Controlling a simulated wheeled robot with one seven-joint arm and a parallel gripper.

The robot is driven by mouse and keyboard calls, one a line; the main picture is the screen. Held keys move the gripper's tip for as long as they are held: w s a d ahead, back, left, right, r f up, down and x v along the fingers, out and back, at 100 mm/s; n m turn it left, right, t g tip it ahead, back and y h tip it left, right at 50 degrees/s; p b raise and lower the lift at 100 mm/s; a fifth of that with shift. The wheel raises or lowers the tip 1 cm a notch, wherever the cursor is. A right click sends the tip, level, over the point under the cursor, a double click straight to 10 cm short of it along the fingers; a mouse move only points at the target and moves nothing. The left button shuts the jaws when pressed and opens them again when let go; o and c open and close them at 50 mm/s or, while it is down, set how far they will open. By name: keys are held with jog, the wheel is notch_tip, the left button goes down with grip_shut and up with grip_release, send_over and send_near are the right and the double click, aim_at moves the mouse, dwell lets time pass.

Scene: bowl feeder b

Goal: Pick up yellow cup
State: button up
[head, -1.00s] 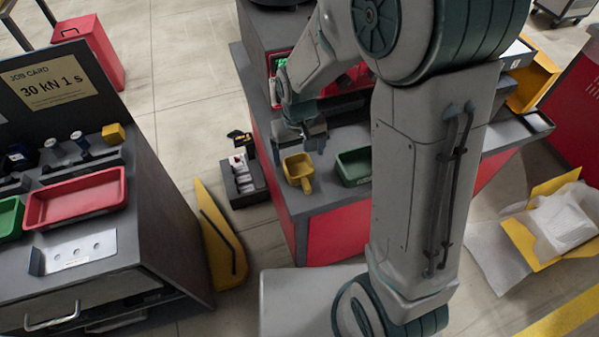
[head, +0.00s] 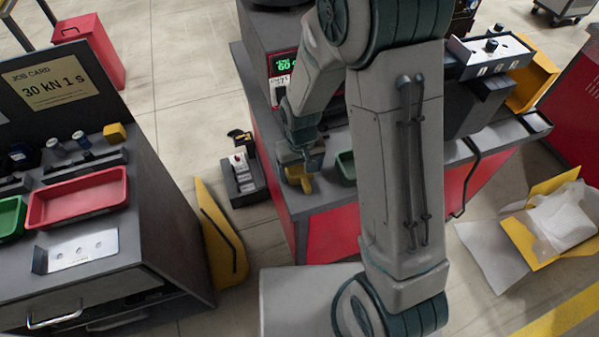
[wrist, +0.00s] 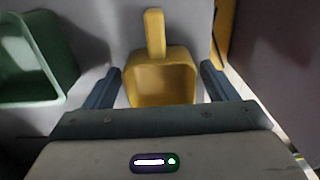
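The yellow cup (head: 296,172) is a square scoop with a handle. It stands on the grey table top near its left front corner. My gripper (head: 300,155) is right over it and partly hides it in the head view. In the wrist view the yellow cup (wrist: 164,80) lies between the two fingers of my gripper (wrist: 160,85), its handle pointing to the top of the picture. The fingers are apart, one on each side of the cup, and a narrow gap seems to show at each side. The cup appears to rest on the table.
A green bin (wrist: 30,60) stands close to the left of the cup in the wrist view; in the head view my arm mostly hides this green bin (head: 346,167). A machine with a green-lit display (head: 287,65) stands behind. The table's front edge is close to the cup.

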jog(key=c, duration=0.8)
jog(key=shift+r, duration=0.15)
